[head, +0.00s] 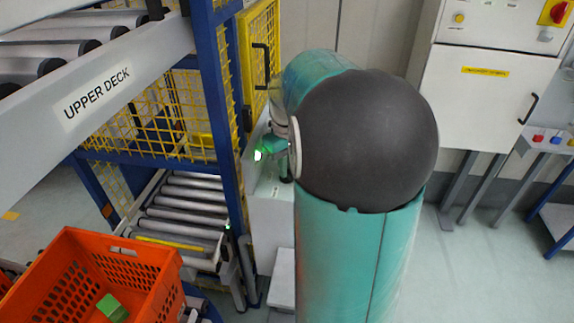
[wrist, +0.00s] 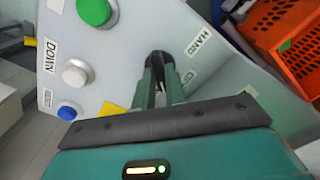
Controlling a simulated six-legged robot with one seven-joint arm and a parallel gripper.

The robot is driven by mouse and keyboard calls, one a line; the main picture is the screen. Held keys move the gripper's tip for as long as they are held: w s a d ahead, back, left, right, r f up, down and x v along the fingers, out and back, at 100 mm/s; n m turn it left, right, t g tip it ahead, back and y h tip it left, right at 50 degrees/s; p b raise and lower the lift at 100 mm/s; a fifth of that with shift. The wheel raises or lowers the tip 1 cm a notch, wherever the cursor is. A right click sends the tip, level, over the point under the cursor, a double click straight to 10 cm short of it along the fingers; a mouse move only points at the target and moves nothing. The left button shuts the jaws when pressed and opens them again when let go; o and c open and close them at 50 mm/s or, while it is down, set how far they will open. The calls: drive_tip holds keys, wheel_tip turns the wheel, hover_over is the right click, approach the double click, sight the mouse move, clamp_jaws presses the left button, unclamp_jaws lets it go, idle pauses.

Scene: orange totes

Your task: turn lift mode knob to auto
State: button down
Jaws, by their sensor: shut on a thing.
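The black knob (wrist: 157,57) is on a light grey control panel (wrist: 135,35) in the wrist view. My gripper (wrist: 158,74) is shut on the knob, with a teal finger on each side. A label reading HAND (wrist: 199,41) lies to the upper right of the knob. No AUTO label is readable. In the head view my arm hides the knob and the fingertips.
Green (wrist: 93,11), white (wrist: 75,74) and blue (wrist: 68,112) buttons sit on the panel left of the knob. An orange tote (head: 95,275) stands lower left in the head view, near the roller conveyor (head: 180,210). A blue post (head: 215,100) stands close to my arm.

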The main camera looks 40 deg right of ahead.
drive_tip(key=shift+m, duration=0.3)
drive_tip(key=c, duration=1.4)
unclamp_jaws()
drive_tip(key=shift+c, duration=0.2)
wheel_tip(320, 180, up, 14)
drive_tip(key=shift+a, duration=0.1)
